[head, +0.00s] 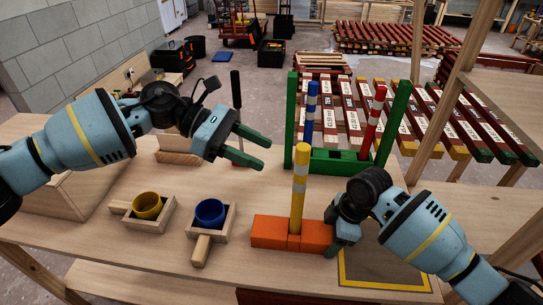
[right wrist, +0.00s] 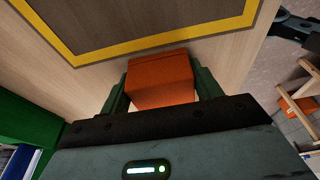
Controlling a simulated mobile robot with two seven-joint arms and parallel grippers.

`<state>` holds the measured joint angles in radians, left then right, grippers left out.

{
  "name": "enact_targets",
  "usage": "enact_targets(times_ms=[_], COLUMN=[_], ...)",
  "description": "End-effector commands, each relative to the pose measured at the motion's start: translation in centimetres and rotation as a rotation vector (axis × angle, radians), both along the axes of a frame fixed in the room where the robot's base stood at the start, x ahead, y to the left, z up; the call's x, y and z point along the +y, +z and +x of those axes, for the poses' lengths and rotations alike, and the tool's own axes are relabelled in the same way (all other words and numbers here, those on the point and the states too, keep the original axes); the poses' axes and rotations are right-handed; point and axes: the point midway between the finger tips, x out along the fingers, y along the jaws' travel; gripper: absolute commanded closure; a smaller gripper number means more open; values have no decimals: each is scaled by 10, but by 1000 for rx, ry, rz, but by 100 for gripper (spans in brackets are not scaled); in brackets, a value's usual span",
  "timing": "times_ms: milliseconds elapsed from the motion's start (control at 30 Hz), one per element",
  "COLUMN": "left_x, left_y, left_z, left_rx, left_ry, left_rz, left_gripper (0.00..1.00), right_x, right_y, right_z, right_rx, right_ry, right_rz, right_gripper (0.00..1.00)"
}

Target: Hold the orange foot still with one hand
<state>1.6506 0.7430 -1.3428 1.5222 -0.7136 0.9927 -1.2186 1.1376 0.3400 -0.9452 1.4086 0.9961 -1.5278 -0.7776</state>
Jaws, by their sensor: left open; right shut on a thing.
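The orange foot (head: 270,231) lies on the wooden table, with a yellow batten with white bands (head: 299,190) standing upright at its middle. My right gripper (head: 338,238) is shut on the right end of the foot. In the right wrist view the orange end (right wrist: 160,80) sits between the two green fingers of the right gripper (right wrist: 160,92).
A green frame (head: 342,162) stands behind the foot, with a blue batten (head: 311,112) and a red batten (head: 374,120) upright by it. A yellow cup (head: 147,205) and a blue cup (head: 210,213) sit in wooden holders at left. A yellow-bordered dark mat (head: 385,268) lies right of the foot.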

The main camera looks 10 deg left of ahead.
Motion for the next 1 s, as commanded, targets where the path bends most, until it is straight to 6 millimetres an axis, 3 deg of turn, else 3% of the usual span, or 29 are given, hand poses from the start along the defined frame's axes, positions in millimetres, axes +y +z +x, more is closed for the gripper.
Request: enact_targets(times_ms=[667, 700, 900, 1000], left_x=[5, 5, 4, 4], left_y=[2, 2, 2, 2], left_z=[0, 0, 0, 0], left_rx=[0, 0, 0, 0], left_ry=[0, 0, 0, 0], left_rz=[0, 0, 0, 0], left_gripper=[50, 50, 50, 50], right_x=[0, 0, 0, 0], right_y=[1, 1, 1, 0], right_z=[0, 0, 0, 0], right_rx=[-1, -1, -1, -1], right_ry=[0, 0, 0, 0], right_rz=[1, 1, 1, 1], right_gripper=[56, 35, 11, 11])
